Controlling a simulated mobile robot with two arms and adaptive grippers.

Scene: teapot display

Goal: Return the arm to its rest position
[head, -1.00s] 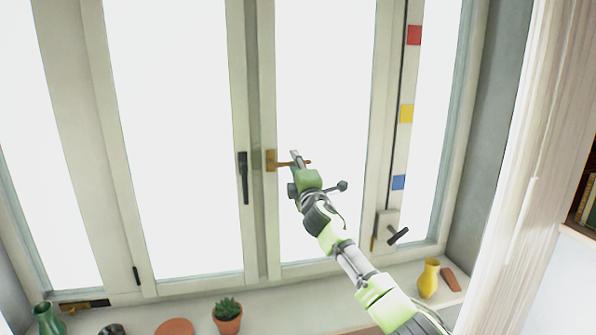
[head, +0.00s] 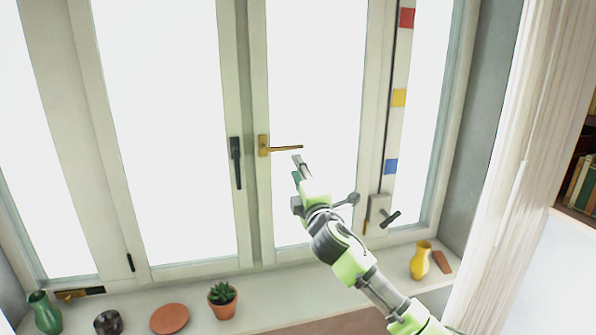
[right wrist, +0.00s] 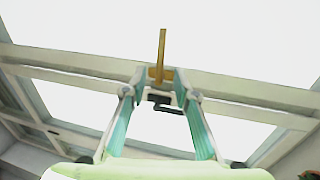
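My right gripper (head: 299,169) is just below and to the right of the brass window handle (head: 284,148), apart from it in the head view. The handle sticks out horizontally to the right from its plate. In the right wrist view, the two teal-lined fingers of the gripper (right wrist: 160,90) stand apart with nothing held between them. The brass handle (right wrist: 161,55) shows beyond the fingertips there. My right arm reaches in from the lower right. My left gripper is not in view.
A black handle (head: 236,160) is on the neighbouring sash. On the sill (head: 265,298) stand a potted succulent (head: 222,302), a terracotta dish (head: 169,319), a dark pot (head: 108,322), a green vase (head: 44,314) and a yellow vase (head: 420,262). A pale curtain (head: 510,190) hangs at right.

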